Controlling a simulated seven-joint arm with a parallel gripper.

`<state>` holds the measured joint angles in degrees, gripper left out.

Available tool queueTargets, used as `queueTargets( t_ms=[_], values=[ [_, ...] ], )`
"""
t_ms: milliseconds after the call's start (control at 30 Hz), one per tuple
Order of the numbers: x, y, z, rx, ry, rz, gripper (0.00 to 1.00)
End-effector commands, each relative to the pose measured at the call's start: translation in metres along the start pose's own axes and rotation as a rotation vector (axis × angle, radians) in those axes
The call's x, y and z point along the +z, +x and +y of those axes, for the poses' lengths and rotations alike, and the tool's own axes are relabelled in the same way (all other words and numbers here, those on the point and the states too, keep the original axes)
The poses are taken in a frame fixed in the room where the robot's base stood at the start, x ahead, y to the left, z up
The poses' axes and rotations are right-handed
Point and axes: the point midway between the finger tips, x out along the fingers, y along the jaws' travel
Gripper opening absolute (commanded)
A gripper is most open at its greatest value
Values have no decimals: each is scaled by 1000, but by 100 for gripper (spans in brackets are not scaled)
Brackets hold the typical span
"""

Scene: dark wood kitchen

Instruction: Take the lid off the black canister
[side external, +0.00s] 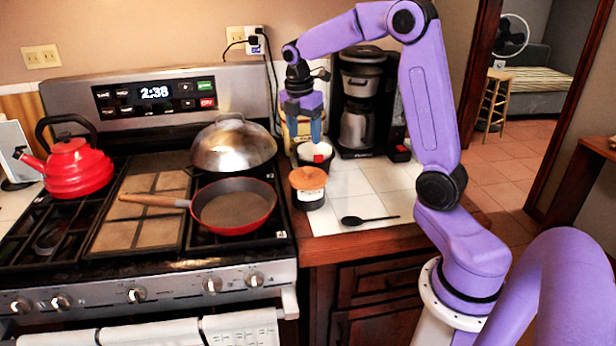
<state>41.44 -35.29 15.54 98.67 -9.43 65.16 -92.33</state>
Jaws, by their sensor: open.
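The black canister (309,204) stands upright on the white tiled counter, close to the stove's right side. It has a pale label, and a round orange-brown lid (308,178) sits on top of it. My gripper (303,136) is open and points down, above and behind the canister. It is apart from the lid, over or near a second, dark-and-white container (326,159) with a small red patch. The fingers partly cover a yellowish box or tin (297,128) at the back. I cannot tell whether the fingers touch the second container.
A coffee maker (362,90) stands at the back right. A black spoon (370,219) lies in front of it, right of the canister. The stove holds a red pan (235,212), a domed metal lid (234,146) and a red kettle (76,168). Bare tiles (362,184) lie right of the canister.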

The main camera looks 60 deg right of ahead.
Motion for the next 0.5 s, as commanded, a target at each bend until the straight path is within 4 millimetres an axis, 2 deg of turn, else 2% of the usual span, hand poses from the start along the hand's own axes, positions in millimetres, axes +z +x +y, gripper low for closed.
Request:
queueTargets(
  t_ms=[100, 233, 500],
  values=[
    [0, 24, -1, -6, 1, 1, 63],
    [0, 44, -1, -4, 1, 1, 63],
    [0, 63, 0, -1, 1, 0, 63]
  ],
)
